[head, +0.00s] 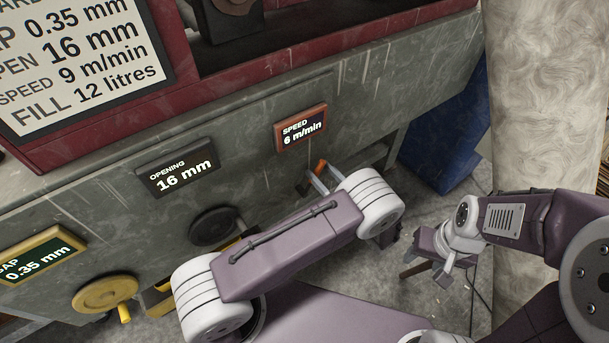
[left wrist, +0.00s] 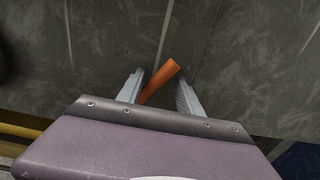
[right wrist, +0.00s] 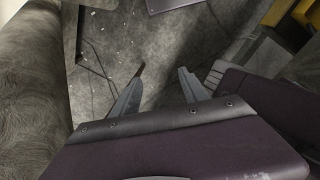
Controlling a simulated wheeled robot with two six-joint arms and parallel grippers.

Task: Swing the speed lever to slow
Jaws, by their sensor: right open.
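The speed lever's orange handle (head: 321,167) shows below the red-framed speed display (head: 300,129), which reads 6 m/min. In the left wrist view the orange handle (left wrist: 160,80) slants between the two fingers of my left gripper (left wrist: 158,92). The fingers stand apart, with a gap beside the handle; whether one touches it I cannot tell. In the head view my left forearm hides most of my left gripper (head: 322,180) and the lever's lower part. My right gripper (head: 444,272) is open and empty, away from the machine; it also shows in the right wrist view (right wrist: 160,78).
The grey machine front also carries an opening display (head: 177,167) reading 16 mm, a dark round knob (head: 214,226), a yellow-framed gap display (head: 38,256) and a yellow handwheel (head: 105,294). A pale, streaked column (head: 545,90) stands at the right, beside a blue block (head: 447,135).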

